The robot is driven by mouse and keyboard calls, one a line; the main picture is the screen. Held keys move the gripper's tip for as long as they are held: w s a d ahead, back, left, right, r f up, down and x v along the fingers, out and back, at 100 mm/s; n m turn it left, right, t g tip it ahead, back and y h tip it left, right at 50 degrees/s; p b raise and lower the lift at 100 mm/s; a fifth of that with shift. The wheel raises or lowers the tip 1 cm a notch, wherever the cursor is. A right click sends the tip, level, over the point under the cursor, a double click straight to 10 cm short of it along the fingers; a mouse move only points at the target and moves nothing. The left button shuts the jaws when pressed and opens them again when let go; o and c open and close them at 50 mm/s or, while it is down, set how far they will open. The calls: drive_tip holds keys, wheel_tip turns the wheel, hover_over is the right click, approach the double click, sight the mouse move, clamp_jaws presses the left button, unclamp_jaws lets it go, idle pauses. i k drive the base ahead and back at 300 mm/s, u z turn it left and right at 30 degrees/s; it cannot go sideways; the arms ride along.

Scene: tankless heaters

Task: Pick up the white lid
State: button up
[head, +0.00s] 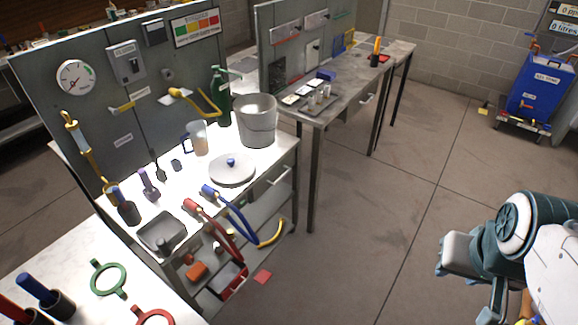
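The white lid (232,172) is a round, shallow disc with a blue knob on top. It lies flat, knob up, on the brightly lit bench top near its front right edge, in front of the grey bucket (256,120). Nothing covers it. My arm is at the lower right of the head view, over the floor. What looks like my gripper (441,256) is far to the right of the lid and apart from it. Its fingers do not show clearly, so I cannot tell whether it is open or shut.
A clear jug (199,138) stands left of the bucket. Blue-handled and red-handled hoses (238,222) hang over the bench's front edge beside the lid. A grey tray (162,232) lies at the front left. Open floor (380,225) separates my arm from the bench.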

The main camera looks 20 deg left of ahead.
sight(229, 168)
drive_tip(key=i, duration=1.9)
drive_tip(key=u, duration=1.65)
drive_tip(key=i, duration=0.9)
drive_tip(key=u, duration=0.95)
